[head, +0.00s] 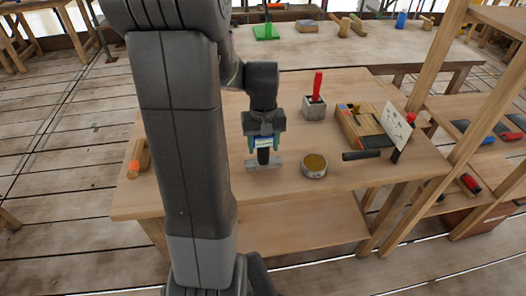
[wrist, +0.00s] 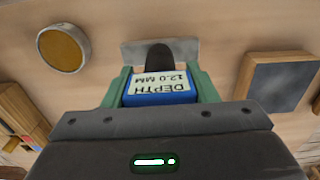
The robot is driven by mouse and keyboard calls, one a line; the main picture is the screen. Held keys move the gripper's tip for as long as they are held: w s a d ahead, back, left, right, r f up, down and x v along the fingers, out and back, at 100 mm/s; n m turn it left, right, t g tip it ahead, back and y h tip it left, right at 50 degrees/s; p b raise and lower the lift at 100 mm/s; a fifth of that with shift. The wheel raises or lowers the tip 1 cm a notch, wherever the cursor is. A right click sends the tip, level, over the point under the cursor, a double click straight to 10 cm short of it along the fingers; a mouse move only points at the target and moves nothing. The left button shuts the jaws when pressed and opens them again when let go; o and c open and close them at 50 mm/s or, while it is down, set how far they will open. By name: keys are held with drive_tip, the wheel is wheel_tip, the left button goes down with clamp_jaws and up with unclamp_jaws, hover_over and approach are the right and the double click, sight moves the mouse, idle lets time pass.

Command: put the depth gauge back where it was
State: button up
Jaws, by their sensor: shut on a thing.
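The depth gauge (wrist: 160,90) is a blue body with a white label reading "DEPTH 12.0 MM", with a dark rounded part and a flat grey plate beyond it. My gripper (wrist: 162,88) is shut on the blue body, with one green finger on each side. In the head view my gripper (head: 264,142) points down over the workbench (head: 205,200), and the dark part of the gauge (head: 263,156) shows below the fingers. The grey plate is at or just above the bench top; I cannot tell whether it touches.
A round tin (head: 314,166) stands right of the gauge. Behind are a grey block (head: 314,108) with a red-handled tool and a wooden tool box (head: 352,128). A dark-topped wooden block (wrist: 284,82) shows in the wrist view. The bench's front is clear.

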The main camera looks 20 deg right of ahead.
sight(263, 152)
drive_tip(key=shift+f, duration=1.5)
drive_tip(key=shift+f, duration=0.2)
drive_tip(key=o, duration=1.1)
drive_tip(key=shift+c, duration=0.2)
drive_tip(key=shift+r, duration=0.1)
wheel_tip(263, 152, up, 12)
drive_tip(key=shift+r, duration=0.1)
